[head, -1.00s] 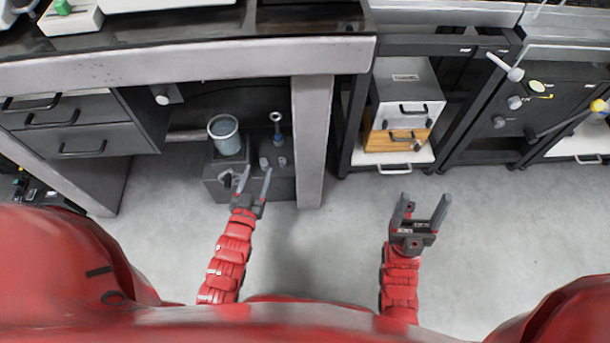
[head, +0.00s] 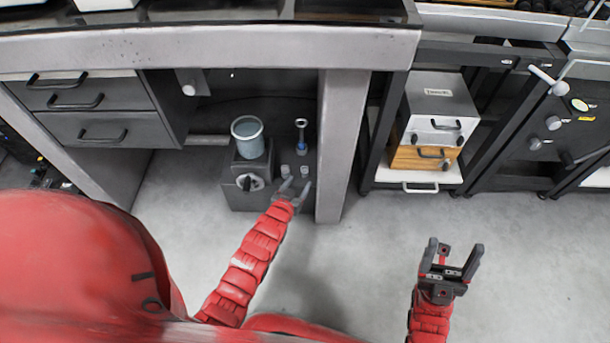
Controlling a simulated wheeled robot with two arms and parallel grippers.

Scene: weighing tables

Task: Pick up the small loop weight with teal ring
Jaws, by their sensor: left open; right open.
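A slim weight with a loop on top and a blue-teal band (head: 301,134) stands upright on a dark grey box under the bench. Two small grey weights, one on the left (head: 285,171) and one on the right (head: 303,174), stand in front of it; I cannot make out a teal ring on either. My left gripper (head: 296,187) is open and empty, just in front of these small weights in the picture. Whether it touches them I cannot tell. My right gripper (head: 455,248) is open and empty over the floor at the right.
A blue-grey cup (head: 249,138) stands on the same dark box (head: 239,197), left of the weights. A bench leg (head: 342,145) rises close on their right, and the benchtop (head: 220,48) overhangs them. Drawers (head: 95,110) stand at the left. The floor in front is clear.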

